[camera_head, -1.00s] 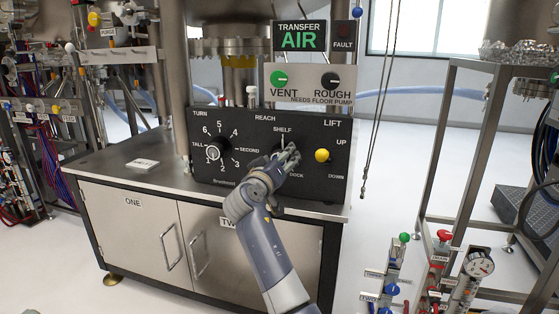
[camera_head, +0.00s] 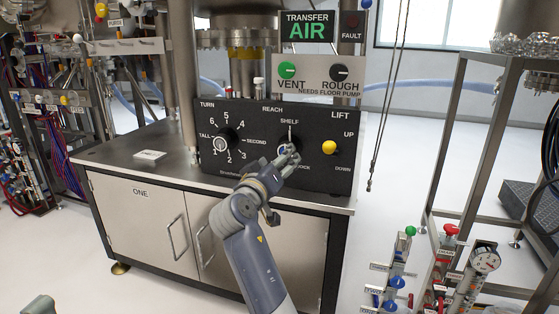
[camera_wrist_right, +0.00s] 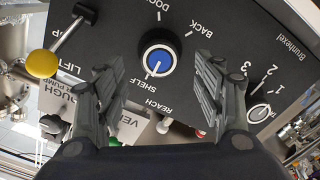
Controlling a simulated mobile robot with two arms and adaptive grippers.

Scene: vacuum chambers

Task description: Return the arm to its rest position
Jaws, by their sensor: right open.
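My right arm comes in from the bottom in the head view. Its gripper (camera_head: 286,159) is in front of the black control panel (camera_head: 245,171), near the REACH knob, and partly covers it. In the right wrist view the two fingers of my right gripper (camera_wrist_right: 155,78) are spread apart with nothing between them. The blue REACH knob (camera_wrist_right: 158,58) is just beyond the fingertips, apart from them, with its pointer toward SHELF. My left gripper is not in view.
The yellow LIFT lever (camera_head: 329,147) and the TURN knob (camera_head: 226,140) flank the REACH knob. The cabinet top (camera_head: 120,160) spreads left. Valve posts (camera_head: 397,272) and a metal frame (camera_head: 440,150) stand right, with open floor (camera_head: 400,200) between cabinet and frame.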

